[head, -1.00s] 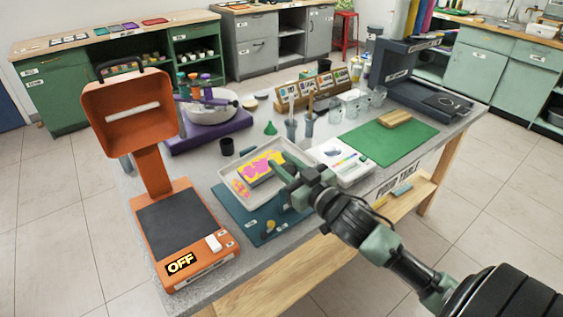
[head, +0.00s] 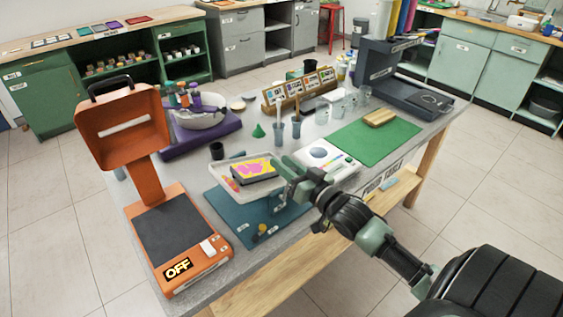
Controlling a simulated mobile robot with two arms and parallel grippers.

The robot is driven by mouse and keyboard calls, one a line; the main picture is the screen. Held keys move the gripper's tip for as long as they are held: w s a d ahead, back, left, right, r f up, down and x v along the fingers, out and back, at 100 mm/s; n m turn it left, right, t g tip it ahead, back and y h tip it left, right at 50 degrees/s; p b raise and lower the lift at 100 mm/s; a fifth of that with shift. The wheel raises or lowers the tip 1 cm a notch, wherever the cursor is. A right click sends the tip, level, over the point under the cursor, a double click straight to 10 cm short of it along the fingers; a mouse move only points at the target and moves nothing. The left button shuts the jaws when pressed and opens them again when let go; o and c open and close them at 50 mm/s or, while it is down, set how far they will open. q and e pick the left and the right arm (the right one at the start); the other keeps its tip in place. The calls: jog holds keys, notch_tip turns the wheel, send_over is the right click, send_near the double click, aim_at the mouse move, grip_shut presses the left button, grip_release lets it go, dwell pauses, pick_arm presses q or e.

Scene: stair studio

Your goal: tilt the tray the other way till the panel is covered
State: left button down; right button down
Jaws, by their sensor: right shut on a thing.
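The white tray (head: 228,178) is above the teal mat (head: 228,212) on the table, seen at a shallow angle with its right side towards my gripper. Inside it lies the panel (head: 256,171), with yellow and pink paint over its face and a dark edge in front. Whether paint covers the whole panel cannot be made out. My right gripper (head: 290,172) is shut on the tray at its right edge; the fingers partly hide that edge. My left gripper is out of view.
An orange lamp-like stand marked OFF (head: 168,225) stands left of the mat. Small cups (head: 279,132) and a green funnel (head: 258,131) stand behind the tray.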

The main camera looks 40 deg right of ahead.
jog(key=shift+d+m, duration=0.3)
dwell(0.5)
jog(key=c, duration=1.2)
grip_release()
jog(key=s, duration=0.5)
jog(key=s+b, duration=0.1)
jog(key=s, duration=0.1)
jog(key=shift+s+d, duration=0.3)
jog(key=shift+s, duration=0.1)
